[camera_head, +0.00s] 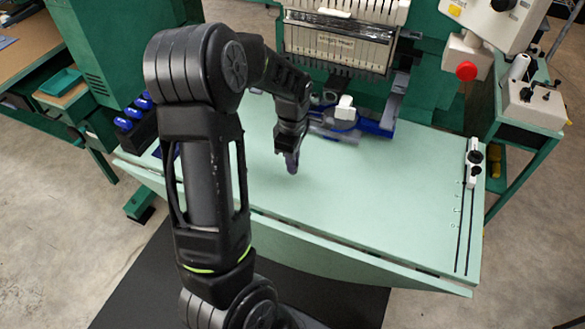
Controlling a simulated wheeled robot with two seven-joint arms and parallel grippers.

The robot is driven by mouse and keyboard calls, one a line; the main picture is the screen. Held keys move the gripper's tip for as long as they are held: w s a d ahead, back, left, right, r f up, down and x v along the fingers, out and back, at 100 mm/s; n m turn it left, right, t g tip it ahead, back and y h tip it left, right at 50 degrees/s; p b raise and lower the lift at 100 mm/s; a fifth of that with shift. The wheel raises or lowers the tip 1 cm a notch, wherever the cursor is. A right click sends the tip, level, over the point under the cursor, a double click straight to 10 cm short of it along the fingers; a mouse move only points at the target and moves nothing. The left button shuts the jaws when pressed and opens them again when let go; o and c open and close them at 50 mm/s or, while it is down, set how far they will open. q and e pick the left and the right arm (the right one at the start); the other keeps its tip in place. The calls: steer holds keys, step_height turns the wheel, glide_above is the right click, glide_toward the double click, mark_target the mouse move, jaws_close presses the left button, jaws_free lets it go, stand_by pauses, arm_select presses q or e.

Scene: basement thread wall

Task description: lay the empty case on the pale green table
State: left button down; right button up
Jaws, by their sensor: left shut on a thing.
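The pale green table (400,190) stretches across the middle in front of the green machine. My left gripper (291,160) hangs from above over the table's middle-left part, pointing down. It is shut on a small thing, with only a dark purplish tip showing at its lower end. The thing is too small and too covered to make out; the case is not seen clearly anywhere else. I cannot tell whether the tip touches the table. My right gripper is not in view.
The embroidery machine head (340,40) stands behind the table, with a blue and white part (345,115) low at its front. Blue items (135,112) sit in a black holder at the left. A rod fitting (472,170) lies at the right edge. The table's middle right is clear.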

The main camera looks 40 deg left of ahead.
arm_select(q)
steer(key=shift+f, duration=1.6)
steer(key=shift+f, duration=0.15)
steer(key=c, duration=1.6)
jaws_free()
steer(key=shift+o, duration=0.2)
step_height(320, 180, up, 12)
steer(key=shift+r, duration=0.2)
